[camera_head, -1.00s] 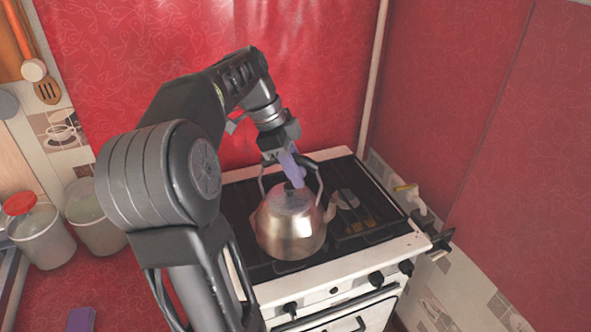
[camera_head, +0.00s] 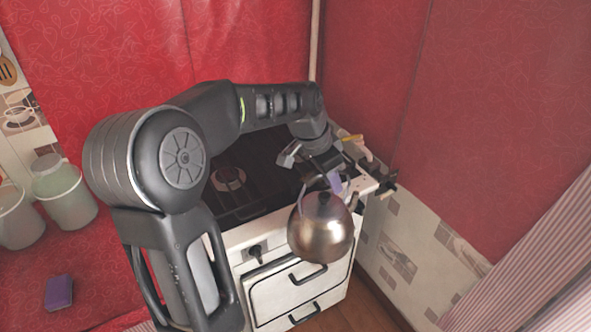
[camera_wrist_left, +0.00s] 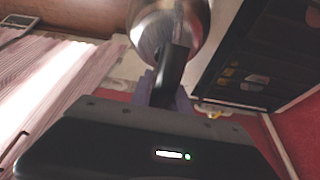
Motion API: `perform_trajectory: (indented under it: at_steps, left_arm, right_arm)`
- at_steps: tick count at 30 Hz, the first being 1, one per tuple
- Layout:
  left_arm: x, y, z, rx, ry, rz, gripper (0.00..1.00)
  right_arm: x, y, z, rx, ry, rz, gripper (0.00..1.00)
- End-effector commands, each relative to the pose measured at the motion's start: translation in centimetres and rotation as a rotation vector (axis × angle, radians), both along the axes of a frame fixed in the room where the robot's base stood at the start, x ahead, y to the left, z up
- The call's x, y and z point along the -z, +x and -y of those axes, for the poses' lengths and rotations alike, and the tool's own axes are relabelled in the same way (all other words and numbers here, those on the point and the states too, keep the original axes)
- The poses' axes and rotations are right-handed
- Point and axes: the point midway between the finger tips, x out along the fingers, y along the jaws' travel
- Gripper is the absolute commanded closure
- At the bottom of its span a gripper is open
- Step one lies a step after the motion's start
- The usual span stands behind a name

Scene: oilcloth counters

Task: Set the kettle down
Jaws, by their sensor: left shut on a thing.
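The shiny metal kettle (camera_head: 320,232) hangs in the air in front of the stove's right front corner, clear of the stove top. My left gripper (camera_head: 334,184) is shut on the kettle's handle, above its lid. In the left wrist view, the gripper's purple fingers (camera_wrist_left: 163,92) close around the dark handle, and part of the kettle (camera_wrist_left: 165,22) shows at the top edge. The kettle looks roughly upright in the head view. My right gripper is not in view.
The white stove (camera_head: 265,235) with a dark burner top stands behind the kettle. On the red counter (camera_head: 95,265) at left are lidded jars (camera_head: 62,190) and a purple sponge (camera_head: 59,292). The red wall closes off the back. A striped curtain (camera_head: 545,265) hangs at right.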

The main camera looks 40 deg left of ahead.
Motion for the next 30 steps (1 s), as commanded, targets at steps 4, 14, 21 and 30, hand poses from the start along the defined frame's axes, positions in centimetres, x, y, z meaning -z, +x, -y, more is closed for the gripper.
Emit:
perform_trajectory:
  at_steps: [4,14,21,30]
  left_arm:
    - [1.9,3.5,5.9,-0.099,0.003,0.006,1.00]
    - [4.1,7.6,16.4,-0.279,0.000,0.031,1.00]
    - [4.3,8.3,18.8,-0.323,-0.005,0.043,1.00]
    - [4.3,8.2,18.8,-0.326,-0.007,0.042,1.00]
  right_arm:
    - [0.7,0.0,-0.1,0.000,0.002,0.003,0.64]
    - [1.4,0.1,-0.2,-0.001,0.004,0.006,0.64]
    - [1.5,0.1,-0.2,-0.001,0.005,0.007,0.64]
    - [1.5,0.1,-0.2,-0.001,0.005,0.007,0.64]
